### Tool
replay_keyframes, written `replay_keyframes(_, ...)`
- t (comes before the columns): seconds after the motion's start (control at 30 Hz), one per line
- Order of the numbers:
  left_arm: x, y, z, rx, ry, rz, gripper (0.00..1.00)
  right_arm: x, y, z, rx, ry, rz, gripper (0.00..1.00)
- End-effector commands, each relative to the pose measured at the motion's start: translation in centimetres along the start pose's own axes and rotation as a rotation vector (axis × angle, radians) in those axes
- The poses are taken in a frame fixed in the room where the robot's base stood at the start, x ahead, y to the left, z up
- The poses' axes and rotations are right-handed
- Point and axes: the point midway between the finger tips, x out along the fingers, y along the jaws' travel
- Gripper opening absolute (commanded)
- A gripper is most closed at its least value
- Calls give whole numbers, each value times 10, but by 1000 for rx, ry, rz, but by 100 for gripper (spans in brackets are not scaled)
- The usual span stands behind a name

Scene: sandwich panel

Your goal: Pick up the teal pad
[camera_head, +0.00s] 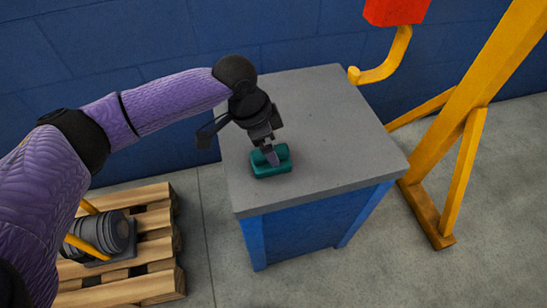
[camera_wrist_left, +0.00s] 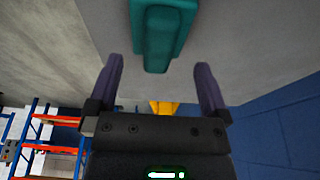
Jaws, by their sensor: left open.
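The teal pad (camera_head: 271,171) lies on the grey top of the blue cabinet, near its left front edge. It is a small block with a narrower raised part. My left gripper (camera_head: 270,157) points down just over the pad and covers part of it. In the wrist view, the pad (camera_wrist_left: 165,30) is at the top centre, and its near end lies between the lines of the two spread fingers of the left gripper (camera_wrist_left: 161,64). The fingers are open, and I cannot tell whether they touch the pad. My right gripper is not in view.
The cabinet's grey top (camera_head: 325,125) is otherwise bare. A yellow hoist frame (camera_head: 465,140) with a red part (camera_head: 396,11) stands at the right. A wooden pallet (camera_head: 150,287) with a grey machine (camera_head: 97,234) is at the lower left. A blue wall (camera_head: 140,40) is behind.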

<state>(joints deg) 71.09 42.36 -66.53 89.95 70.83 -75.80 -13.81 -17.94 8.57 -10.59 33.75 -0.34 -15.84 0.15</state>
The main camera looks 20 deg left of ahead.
Motion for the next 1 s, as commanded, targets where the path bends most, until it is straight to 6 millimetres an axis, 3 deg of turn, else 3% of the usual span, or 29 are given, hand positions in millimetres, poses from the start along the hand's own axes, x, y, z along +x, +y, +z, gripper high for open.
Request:
replay_keyframes(0.03,14,0,2,0,-3,4,100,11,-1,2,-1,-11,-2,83)
replay_keyframes(0.23,54,2,5,0,-4,5,100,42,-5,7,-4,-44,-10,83)
replay_keyframes(0.47,49,2,2,-1,1,-2,98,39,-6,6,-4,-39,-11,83)
replay_keyframes(0.8,49,2,2,-1,1,-1,27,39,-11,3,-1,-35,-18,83)
replay_keyframes(0.83,49,2,2,-1,2,-2,27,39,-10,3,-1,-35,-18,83)
replay_keyframes(0.87,49,2,2,-1,2,-1,17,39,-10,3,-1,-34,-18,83)
replay_keyframes(1.0,47,2,1,-1,2,-2,17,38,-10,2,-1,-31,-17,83)
